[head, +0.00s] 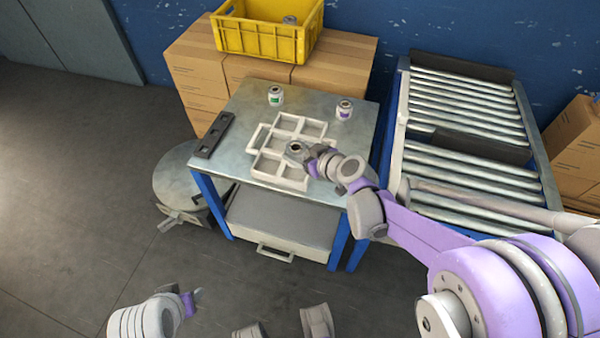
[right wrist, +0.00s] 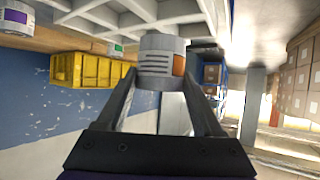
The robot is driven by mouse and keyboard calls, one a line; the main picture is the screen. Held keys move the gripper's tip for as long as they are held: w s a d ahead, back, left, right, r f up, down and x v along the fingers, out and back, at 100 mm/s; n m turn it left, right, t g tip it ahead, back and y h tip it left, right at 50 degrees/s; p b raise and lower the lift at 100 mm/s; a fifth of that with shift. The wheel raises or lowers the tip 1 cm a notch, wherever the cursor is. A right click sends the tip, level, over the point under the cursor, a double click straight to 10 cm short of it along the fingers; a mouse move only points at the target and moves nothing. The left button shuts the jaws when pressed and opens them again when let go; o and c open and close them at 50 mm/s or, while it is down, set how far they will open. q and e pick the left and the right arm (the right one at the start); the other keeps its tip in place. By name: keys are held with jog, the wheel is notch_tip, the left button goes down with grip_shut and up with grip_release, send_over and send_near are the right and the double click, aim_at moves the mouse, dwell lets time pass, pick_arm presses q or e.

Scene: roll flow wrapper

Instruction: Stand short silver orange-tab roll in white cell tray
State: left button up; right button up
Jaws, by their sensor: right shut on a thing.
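The white cell tray (head: 279,182) lies on the metal-topped table, and its cells look empty where I see them. My right gripper (head: 302,153) is over the tray's right-middle part, shut on a short silver roll (head: 294,147). In the right wrist view this roll (right wrist: 160,62) shows an orange tab and dark print lines between the two fingers (right wrist: 162,88). The tray (right wrist: 135,12) appears beyond it at the top; I cannot tell whether they touch. My left gripper (head: 196,293) is at the lower left, away from the table, too small to read.
A green-tab roll (head: 275,96) and a purple-tab roll (head: 344,109) stand behind the tray. A dark bar (head: 214,135) lies at the table's left edge. A yellow crate (head: 262,40) with a roll inside sits on cartons behind. A roller conveyor (head: 460,150) stands right.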

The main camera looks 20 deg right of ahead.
pick_arm(q)
jog(key=f+b, duration=0.2)
jog(key=f, duration=0.1)
jog(key=shift+w+f, duration=0.15)
jog(key=shift+w, duration=0.05)
pick_arm(e)
notch_tip(320, 180, down, 7)
jog(key=shift+f, duration=0.2)
jog(key=shift+f, duration=0.15)
pick_arm(q)
jog(key=shift+f, duration=0.1)
pick_arm(e)
jog(key=o, duration=1.5)
